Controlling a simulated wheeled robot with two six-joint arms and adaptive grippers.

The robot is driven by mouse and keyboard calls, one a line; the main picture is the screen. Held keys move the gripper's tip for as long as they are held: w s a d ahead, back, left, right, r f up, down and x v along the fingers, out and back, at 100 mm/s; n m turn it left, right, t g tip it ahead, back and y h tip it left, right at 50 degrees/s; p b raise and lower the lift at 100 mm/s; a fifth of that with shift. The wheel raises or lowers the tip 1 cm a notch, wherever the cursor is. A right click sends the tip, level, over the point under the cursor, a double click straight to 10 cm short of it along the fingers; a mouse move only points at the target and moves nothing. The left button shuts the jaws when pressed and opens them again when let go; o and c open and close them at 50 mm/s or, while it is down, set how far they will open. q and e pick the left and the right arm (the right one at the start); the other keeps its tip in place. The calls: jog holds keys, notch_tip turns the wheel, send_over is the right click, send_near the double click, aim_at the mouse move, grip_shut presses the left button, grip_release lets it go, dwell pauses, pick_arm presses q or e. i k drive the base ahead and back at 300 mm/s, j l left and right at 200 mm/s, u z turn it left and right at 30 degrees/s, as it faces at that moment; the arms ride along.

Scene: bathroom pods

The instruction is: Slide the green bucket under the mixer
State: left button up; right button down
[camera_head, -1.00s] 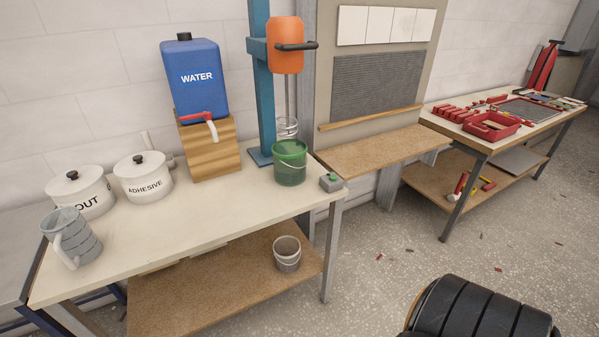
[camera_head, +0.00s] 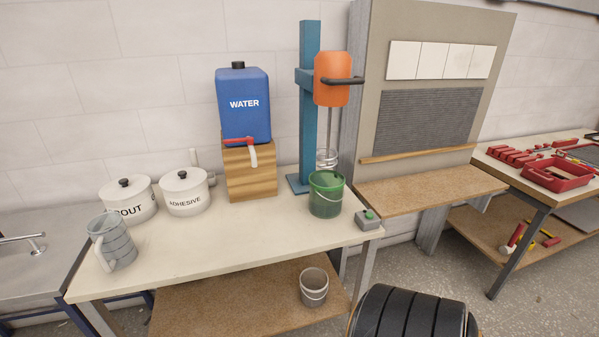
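The green bucket (camera_head: 326,196), translucent with a thin wire handle, stands upright on the workbench (camera_head: 230,241) near its right end. The mixer has an orange motor head (camera_head: 332,80) with a black handle, held on a blue post (camera_head: 309,120). Its shaft drops to a wire whisk (camera_head: 327,158), seen just above and behind the bucket's rim. The whisk's lower end is hidden, so I cannot tell whether it is over the bucket. Neither of my grippers is in view.
A blue water canister (camera_head: 243,105) sits on a wooden block. Grout (camera_head: 130,202) and adhesive (camera_head: 185,195) pots and a grey jug (camera_head: 113,243) stand left. A grey switch box (camera_head: 367,219) is right of the bucket. A grey bucket (camera_head: 313,287) stands on the lower shelf.

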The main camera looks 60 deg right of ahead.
aim_at(327, 189)
jog(key=k+l+u, duration=0.25)
jog(key=l, duration=0.4)
jog(key=k+l+u, duration=0.25)
jog(key=l, duration=0.35)
jog(key=k+l+u, duration=0.25)
jog(key=l, duration=0.25)
jog(key=k+l+u, duration=0.25)
jog(key=k+l, duration=0.2)
